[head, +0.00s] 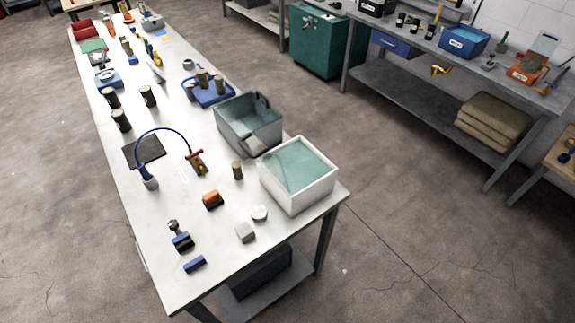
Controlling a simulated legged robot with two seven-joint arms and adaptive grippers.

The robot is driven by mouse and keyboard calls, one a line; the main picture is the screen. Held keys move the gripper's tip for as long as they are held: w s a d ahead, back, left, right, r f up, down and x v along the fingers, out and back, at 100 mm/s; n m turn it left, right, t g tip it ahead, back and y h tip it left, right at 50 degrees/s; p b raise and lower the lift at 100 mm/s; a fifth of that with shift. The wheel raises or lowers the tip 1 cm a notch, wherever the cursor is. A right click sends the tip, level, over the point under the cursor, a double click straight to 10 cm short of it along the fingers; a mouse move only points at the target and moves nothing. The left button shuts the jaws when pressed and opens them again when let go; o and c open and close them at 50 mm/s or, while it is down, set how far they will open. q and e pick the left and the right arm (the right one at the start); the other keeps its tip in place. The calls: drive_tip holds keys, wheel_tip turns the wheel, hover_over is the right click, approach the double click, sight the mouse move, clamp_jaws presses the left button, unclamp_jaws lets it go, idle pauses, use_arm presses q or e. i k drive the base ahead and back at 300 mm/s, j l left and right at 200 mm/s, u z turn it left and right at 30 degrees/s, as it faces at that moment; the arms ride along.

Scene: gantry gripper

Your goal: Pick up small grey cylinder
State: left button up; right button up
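A small upright brownish-grey cylinder (237,171) stands left of the white bin. I cannot tell for sure which of these two is the task's cylinder. Neither of my grippers is in view, and nothing touches either cylinder.
The white bin (312,192) and a grey bin (232,130) stand along the right edge. A pale grey block (245,232), an orange-topped block (211,199) and a blue block (195,264) lie nearby. Several dark cylinders stand farther back.

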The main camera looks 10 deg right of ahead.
sight(202, 78)
drive_tip(key=i+l+z, duration=0.2)
drive_tip(key=l, duration=0.2)
drive_tip(key=l+z, duration=0.2)
drive_tip(key=l, duration=0.2)
drive_tip(key=i+l+z, duration=0.2)
drive_tip(key=l, duration=0.2)
drive_tip(key=i+l+z, duration=0.2)
drive_tip(key=l, duration=0.15)
drive_tip(key=i+l+z, duration=0.35)
drive_tip(key=i+l, duration=0.15)
drive_tip(key=i, duration=0.25)
drive_tip(key=i+l+z, duration=0.2)
drive_tip(key=i, duration=0.15)
drive_tip(key=i+j+u, duration=0.2)
drive_tip(key=i+u, duration=0.8)
drive_tip(key=i+l+u, duration=0.15)
drive_tip(key=i+u, duration=0.2)
drive_tip(key=u, duration=0.15)
drive_tip(key=i+j+u, duration=0.15)
drive_tip(key=i+u, duration=0.25)
drive_tip(key=i, duration=0.25)
drive_tip(key=i+u, duration=0.4)
drive_tip(key=i, duration=0.3)
drive_tip(key=i+l+u, duration=0.3)
drive_tip(key=i+u, duration=0.15)
drive_tip(key=i, duration=0.2)
